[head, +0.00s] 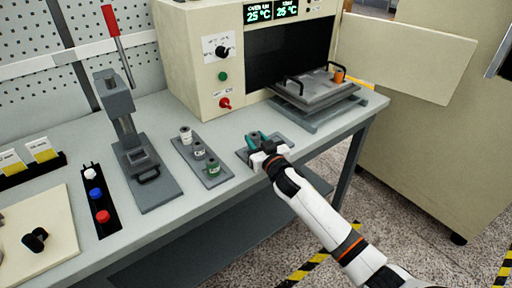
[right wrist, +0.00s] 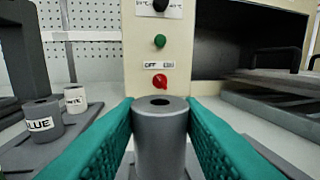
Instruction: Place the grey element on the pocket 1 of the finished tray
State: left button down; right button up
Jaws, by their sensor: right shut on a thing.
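My right gripper (head: 257,141) is shut on a plain grey cylinder, the grey element (right wrist: 160,140), with a dark hole in its top. In the right wrist view the green fingers press on its two sides and it stands upright. In the head view it is mostly hidden by the gripper, over a small flat grey tray (head: 286,144) that looks like the finished tray. The tray's pockets are mostly covered, and I cannot tell whether the element's base touches it. My left gripper is not in view.
A longer grey tray (head: 218,178) to the left holds a white-topped spindle (head: 186,135), a grey spindle (head: 198,149) and a green one (head: 213,166). A press with a red handle (head: 110,20) stands further left. The oven (head: 205,50) stands behind, with a lidded metal tray (head: 315,92).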

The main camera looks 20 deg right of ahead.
jog(key=shift+f, duration=1.1)
